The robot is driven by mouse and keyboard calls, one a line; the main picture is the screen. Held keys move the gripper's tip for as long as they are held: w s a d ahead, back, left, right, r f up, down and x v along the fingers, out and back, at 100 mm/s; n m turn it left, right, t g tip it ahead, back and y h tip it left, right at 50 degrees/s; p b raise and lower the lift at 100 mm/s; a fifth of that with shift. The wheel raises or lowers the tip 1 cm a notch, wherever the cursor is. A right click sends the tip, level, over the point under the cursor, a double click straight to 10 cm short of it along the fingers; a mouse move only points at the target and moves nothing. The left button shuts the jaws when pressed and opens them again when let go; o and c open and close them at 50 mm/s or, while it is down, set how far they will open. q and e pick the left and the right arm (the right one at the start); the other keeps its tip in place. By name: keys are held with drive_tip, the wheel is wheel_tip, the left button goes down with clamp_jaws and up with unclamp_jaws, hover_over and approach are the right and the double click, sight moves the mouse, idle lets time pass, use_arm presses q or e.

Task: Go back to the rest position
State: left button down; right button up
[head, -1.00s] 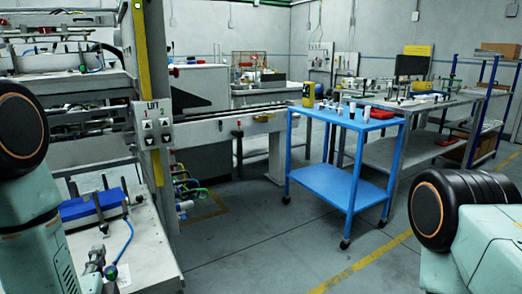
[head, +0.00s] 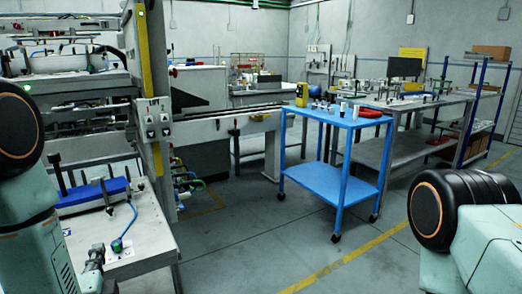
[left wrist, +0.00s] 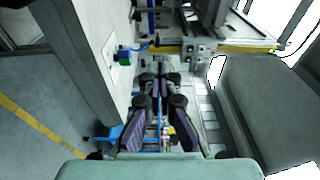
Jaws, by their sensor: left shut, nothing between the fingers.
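My left gripper (head: 97,254) shows at the lower left of the head view, dark and small, over the front of the machine's white table (head: 150,240). In the left wrist view its two dark fingers (left wrist: 161,70) are close together, with nothing between them. My right arm comes in at the right edge of the head view, but its gripper is out of the picture.
A labelling machine (head: 155,120) stands at the left, with a blue block (head: 95,195) and a blue-ended cable (head: 117,243) on its table. A blue cart (head: 330,180) carrying small items stands at centre right. The floor (head: 250,250) in between is clear.

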use_arm(q)
drive_tip(key=s+d+f+n+g+h, duration=0.2)
drive_tip(key=s+f+n+g, duration=0.15)
drive_tip(key=f, duration=0.25)
drive_tip(key=s+d+f+n+g+h, duration=0.1)
drive_tip(key=s+d+f+n+g, duration=0.1)
drive_tip(key=s+f+n, duration=0.3)
drive_tip(key=s+d+f+n+g+h, duration=0.1)
drive_tip(key=d+f+n+g+h, duration=0.15)
drive_tip(key=f, duration=0.45)
drive_tip(key=s+d+f+n+g, duration=0.1)
drive_tip(key=s+f+g, duration=0.3)
drive_tip(key=s, duration=0.7)
drive_tip(key=s+d+f+n+g+h, duration=0.1)
drive_tip(key=s+d+f+g, duration=0.2)
drive_tip(key=s, duration=0.8)
wheel_tip(320, 180, down, 2)
drive_tip(key=shift+f+n+g, duration=0.15)
drive_tip(key=shift+n+g, duration=0.25)
drive_tip(key=shift+g, duration=0.4)
drive_tip(key=shift+s, duration=0.2)
